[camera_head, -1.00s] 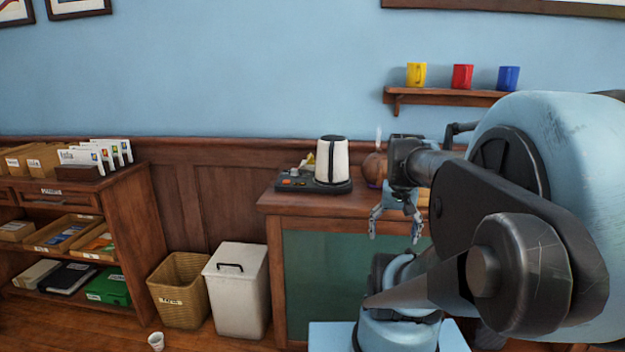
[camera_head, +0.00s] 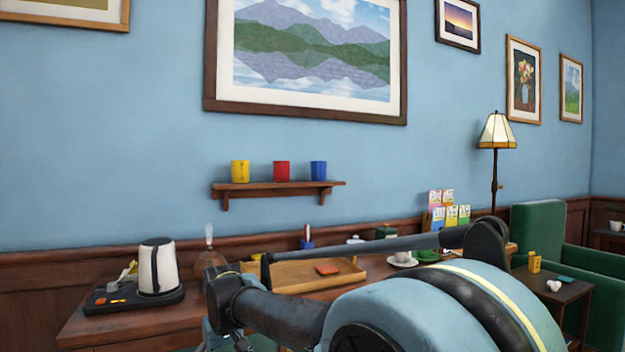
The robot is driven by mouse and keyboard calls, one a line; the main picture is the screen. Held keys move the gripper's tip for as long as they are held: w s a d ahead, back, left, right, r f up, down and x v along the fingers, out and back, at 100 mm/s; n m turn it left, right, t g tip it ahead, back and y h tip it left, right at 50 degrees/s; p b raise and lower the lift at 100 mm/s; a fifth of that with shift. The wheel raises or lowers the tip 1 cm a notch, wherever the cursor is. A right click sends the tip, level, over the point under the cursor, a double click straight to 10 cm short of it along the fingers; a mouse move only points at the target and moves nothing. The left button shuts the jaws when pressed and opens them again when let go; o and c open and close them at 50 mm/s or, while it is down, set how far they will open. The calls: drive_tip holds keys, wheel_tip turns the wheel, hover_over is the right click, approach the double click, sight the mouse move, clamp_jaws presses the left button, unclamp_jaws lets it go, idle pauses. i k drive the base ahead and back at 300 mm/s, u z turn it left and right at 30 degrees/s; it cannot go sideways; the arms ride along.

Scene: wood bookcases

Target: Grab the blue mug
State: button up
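The blue mug (camera_head: 318,170) stands upright at the right end of a small wooden wall shelf (camera_head: 270,188). A red mug (camera_head: 281,171) is in the middle of the shelf and a yellow mug (camera_head: 240,171) is at its left end. The mugs stand apart from each other. My arm crosses the lower middle of the view, below the shelf and in front of the sideboard. My gripper's fingers are not visible, being at or below the bottom edge of the view.
A kettle (camera_head: 158,267) on a black base stands on the sideboard (camera_head: 120,326) below the shelf. A wooden tray (camera_head: 290,280) and a white cup (camera_head: 402,258) are to its right. A large framed picture (camera_head: 306,58) hangs above the shelf. The wall around the mugs is clear.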

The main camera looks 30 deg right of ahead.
sight(318, 167)
drive_tip(key=z, duration=0.7)
drive_tip(key=k, duration=0.8)
drive_tip(key=z, duration=0.7)
drive_tip(key=i, duration=0.8)
drive_tip(key=u, duration=0.05)
